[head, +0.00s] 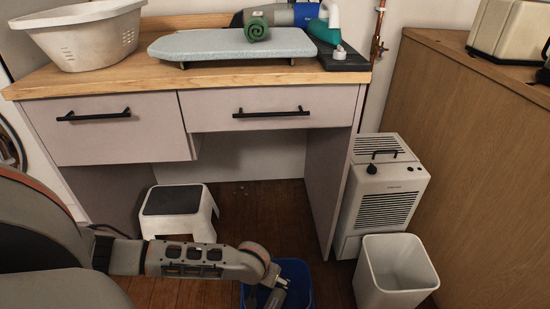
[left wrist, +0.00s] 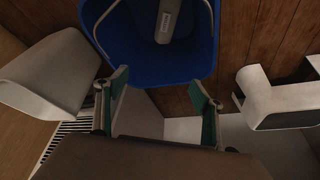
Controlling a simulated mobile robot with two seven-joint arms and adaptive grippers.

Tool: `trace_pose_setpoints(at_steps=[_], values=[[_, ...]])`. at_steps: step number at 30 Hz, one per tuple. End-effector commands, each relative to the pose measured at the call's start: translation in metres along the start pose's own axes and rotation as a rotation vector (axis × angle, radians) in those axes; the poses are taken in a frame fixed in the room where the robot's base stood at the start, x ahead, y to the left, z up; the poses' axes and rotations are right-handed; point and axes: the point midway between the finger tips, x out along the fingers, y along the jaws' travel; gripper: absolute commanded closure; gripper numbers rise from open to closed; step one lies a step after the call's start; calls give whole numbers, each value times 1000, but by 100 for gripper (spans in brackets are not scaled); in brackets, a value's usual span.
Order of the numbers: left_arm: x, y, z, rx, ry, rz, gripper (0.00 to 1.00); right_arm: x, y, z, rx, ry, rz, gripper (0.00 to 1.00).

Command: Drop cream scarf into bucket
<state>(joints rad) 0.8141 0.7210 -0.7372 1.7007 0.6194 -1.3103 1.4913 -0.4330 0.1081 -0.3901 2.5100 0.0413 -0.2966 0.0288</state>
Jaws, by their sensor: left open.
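The blue bucket (head: 301,272) stands on the floor at the bottom of the head view, partly hidden by my left arm. In the left wrist view the blue bucket (left wrist: 150,72) fills the top, with a white handle. A pale grey elongated thing with a small label (left wrist: 172,32) shows inside its outline. I cannot tell whether that is the scarf. My left gripper (left wrist: 158,98) is open, with green finger pads and nothing seen between them. In the head view it is at the bucket, its fingers unclear. No cream scarf is clearly recognisable. My right gripper is not in view.
A white bin (head: 398,265) and a dehumidifier (head: 382,190) stand right of the bucket. A step stool (head: 180,211) is to the left. The desk (head: 235,122) behind bears a white basket (head: 85,42), an ironing board (head: 205,45) and a green roll (head: 256,29).

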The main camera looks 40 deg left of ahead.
Motion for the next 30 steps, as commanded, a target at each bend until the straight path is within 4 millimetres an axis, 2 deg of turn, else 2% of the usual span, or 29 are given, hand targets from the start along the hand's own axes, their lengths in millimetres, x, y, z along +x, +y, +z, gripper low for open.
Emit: trace_pose_setpoints(at_steps=[6,12,18,30], values=[[-40,0,0,0,1,2,32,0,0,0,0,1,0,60],[-64,0,0,0,0,0,32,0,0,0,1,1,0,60],[-73,0,0,0,1,0,32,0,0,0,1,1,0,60],[-73,0,0,0,1,0,32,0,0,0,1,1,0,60]])
